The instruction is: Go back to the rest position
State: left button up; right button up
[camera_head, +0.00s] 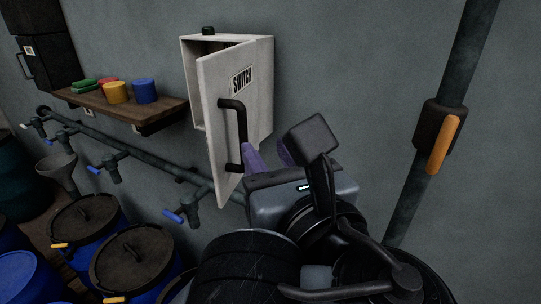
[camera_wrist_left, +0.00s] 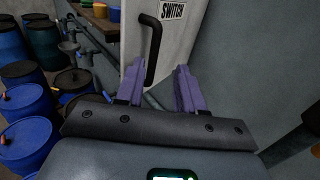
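The white switch box (camera_head: 262,100) is on the wall with its door (camera_head: 213,120) swung partly open. The door, with a "SWITCH" label and black handle (camera_head: 241,135), also shows in the left wrist view, where the handle (camera_wrist_left: 152,45) is ahead of the fingertips. My left gripper (camera_head: 268,152) has purple fingers and is just right of the handle in the head view. In the left wrist view its fingers (camera_wrist_left: 157,78) are apart, with nothing held between them. The handle's lower end shows in the gap there, but no contact is visible. My right gripper is not in view.
A wooden shelf (camera_head: 163,106) with coloured pots is left of the box. Pipes with blue-handled valves (camera_head: 190,207) run below it, above several lidded drums (camera_head: 137,255). A vertical pipe with an orange lever (camera_head: 443,146) stands right. The wall between box and pipe is bare.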

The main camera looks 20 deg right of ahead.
pick_arm(q)
jog(key=w+a+f+g+p, duration=0.2)
jog(key=w+f+g, duration=0.15)
jog(key=f, duration=0.75)
jog(key=s+a+f+n+g+p, duration=0.2)
jog(key=a+f+g, duration=0.15)
jog(key=f, duration=0.55)
jog(key=s+a+f+n+g+y+p, duration=0.15)
jog(key=a+f, duration=0.25)
jog(key=f, duration=0.5)
jog(key=s+a+f+n+g+p, duration=0.1)
jog(key=a+f+n+g, duration=0.2)
jog(key=f, duration=0.6)
jog(key=s+a+f+n+g+p, duration=0.2)
jog(key=s+a+f+n+g, duration=0.1)
jog(key=s+a+f+n, duration=0.5)
jog(key=s+a+f+n+g+p, duration=0.2)
jog(key=s+a+f+n+g, duration=0.15)
jog(key=s+a, duration=0.45)
jog(key=a+r+n+t+h, duration=0.1)
jog(key=a+r+n+t, duration=0.2)
jog(key=n, duration=1.3)
notch_tip(320, 180, up, 2)
jog(key=a, duration=0.2)
jog(key=shift+s+a+t, duration=0.3)
jog(key=shift+s+a, duration=0.05)
